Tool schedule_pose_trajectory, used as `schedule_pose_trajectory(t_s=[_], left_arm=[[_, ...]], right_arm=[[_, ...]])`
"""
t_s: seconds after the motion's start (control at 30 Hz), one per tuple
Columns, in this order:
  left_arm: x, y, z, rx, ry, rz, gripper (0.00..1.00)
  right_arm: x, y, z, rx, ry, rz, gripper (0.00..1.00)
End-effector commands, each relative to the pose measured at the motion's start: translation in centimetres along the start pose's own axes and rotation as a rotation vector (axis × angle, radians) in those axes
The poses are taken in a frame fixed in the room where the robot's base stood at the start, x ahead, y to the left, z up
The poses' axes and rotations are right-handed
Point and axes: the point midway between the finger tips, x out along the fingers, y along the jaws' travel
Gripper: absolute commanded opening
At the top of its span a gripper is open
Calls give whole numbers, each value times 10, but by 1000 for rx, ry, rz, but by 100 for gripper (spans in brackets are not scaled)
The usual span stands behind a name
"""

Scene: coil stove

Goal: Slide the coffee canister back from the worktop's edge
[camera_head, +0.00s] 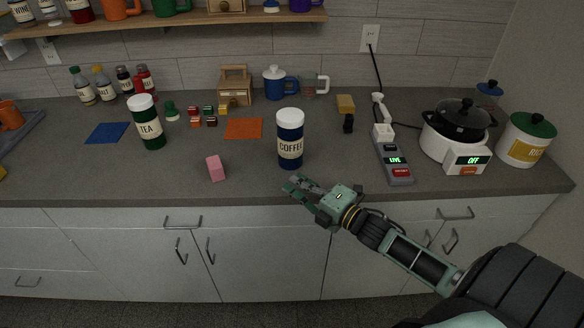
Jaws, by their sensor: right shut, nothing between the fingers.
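The coffee canister (290,139) is dark blue with a white lid and a cream COFFEE label. It stands upright on the grey worktop (250,184), a little back from the front edge. My right gripper (293,186) comes in from the lower right. It is shut and empty, with its fingertips just in front of and below the canister near the worktop's edge. I cannot tell whether the fingertips touch the canister. My left gripper is not in view.
A pink block (215,168) and a green TEA canister (147,122) stand to the left. An orange mat (244,128) lies behind left. A power strip (394,163) lies to the right, beside a cooker (455,138).

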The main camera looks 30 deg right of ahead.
Motion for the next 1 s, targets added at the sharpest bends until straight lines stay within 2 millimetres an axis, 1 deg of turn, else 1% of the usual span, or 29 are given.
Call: schedule_pose_trajectory(t_s=[0.03, 0.1, 0.2, 0.3, 0.5, 0.87, 0.97, 1.0], left_arm=[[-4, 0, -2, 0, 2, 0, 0], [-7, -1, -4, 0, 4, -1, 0], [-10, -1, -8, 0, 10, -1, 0], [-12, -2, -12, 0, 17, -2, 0], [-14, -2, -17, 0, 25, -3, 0], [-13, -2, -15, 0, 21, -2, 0], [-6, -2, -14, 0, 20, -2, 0], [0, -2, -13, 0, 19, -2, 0]], right_arm=[[10, 3, 0, 1, -1, 3, 0], [22, 3, 0, 0, -1, 2, 0], [32, 2, 13, -3, -1, 0, 0], [39, 1, 20, 0, -1, -1, 0], [46, 0, 28, 1, -1, -2, 0], [47, -1, 29, 1, -1, -1, 0], [53, -4, 34, -1, 0, 0, 0], [57, -5, 38, -3, 1, 1, 0]])
